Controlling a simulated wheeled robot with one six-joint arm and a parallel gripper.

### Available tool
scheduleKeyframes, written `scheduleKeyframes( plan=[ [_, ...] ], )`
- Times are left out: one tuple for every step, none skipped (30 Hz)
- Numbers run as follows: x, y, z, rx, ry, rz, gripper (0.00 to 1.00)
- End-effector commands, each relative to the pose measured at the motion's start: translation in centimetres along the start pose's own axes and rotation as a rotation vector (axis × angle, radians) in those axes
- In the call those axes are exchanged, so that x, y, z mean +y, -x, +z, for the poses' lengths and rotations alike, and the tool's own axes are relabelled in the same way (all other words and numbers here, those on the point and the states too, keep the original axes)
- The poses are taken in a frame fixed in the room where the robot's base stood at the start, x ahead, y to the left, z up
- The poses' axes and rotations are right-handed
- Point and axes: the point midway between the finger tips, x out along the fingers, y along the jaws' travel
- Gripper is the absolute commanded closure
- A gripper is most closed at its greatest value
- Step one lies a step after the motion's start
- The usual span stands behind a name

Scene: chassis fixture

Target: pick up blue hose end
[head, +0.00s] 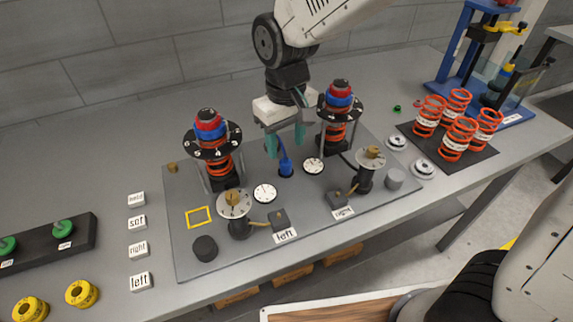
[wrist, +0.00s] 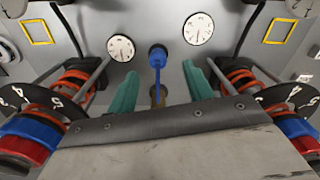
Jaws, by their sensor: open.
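The blue hose end (head: 286,168) stands at the middle of the grey fixture plate, between the two strut assemblies and near two white dials. In the wrist view the blue hose end (wrist: 157,54) shows at top centre, with a thin blue stem running from it toward my gripper. My gripper (head: 286,142) is just above the blue hose end, pointing down, with teal fingers spread. In the wrist view the fingers of my gripper (wrist: 158,88) stand apart on either side of the blue stem. Nothing is visibly held.
The left strut (head: 212,150) and right strut (head: 337,115), with black numbered discs, stand close on both sides of my gripper. White dials (head: 264,193) lie in front. Orange springs (head: 459,137) stand on a dark mat at right. Labelled blocks (head: 137,222) lie at left.

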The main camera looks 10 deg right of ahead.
Motion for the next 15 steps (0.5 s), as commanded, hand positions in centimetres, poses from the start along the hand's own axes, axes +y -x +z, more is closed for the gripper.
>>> scheduleKeyframes(
  plan=[
    [0.0, -0.7, 0.0, -0.003, 0.000, 0.000, 0.49],
    [0.0, -1.0, 0.0, -0.004, 0.000, 0.000, 0.49],
    [0.1, -1.4, 0.0, -0.003, -0.001, 0.000, 0.49],
    [0.1, -1.8, 0.0, -0.003, -0.001, 0.000, 0.49],
    [0.1, -2.1, 0.0, -0.004, -0.002, 0.000, 0.49],
    [0.2, -2.6, -0.1, -0.005, -0.002, 0.000, 0.49],
    [0.3, -2.9, -0.2, -0.004, -0.002, 0.000, 0.49],
    [0.3, -3.3, -0.3, -0.004, -0.003, 0.000, 0.49],
    [0.4, -3.9, -0.4, -0.006, -0.003, 0.000, 0.49],
    [0.5, -4.4, -0.6, -0.005, -0.003, 0.000, 0.49],
    [0.6, -4.9, -0.7, -0.005, -0.003, 0.000, 0.49],
    [0.7, -5.5, -0.8, -0.005, -0.003, 0.000, 0.49],
    [0.6, -5.9, -0.8, -0.004, -0.003, 0.000, 0.49],
    [0.6, -6.2, -0.8, -0.004, -0.003, 0.000, 0.49],
    [0.6, -6.6, -0.8, -0.003, -0.003, 0.000, 0.49]
  ],
)
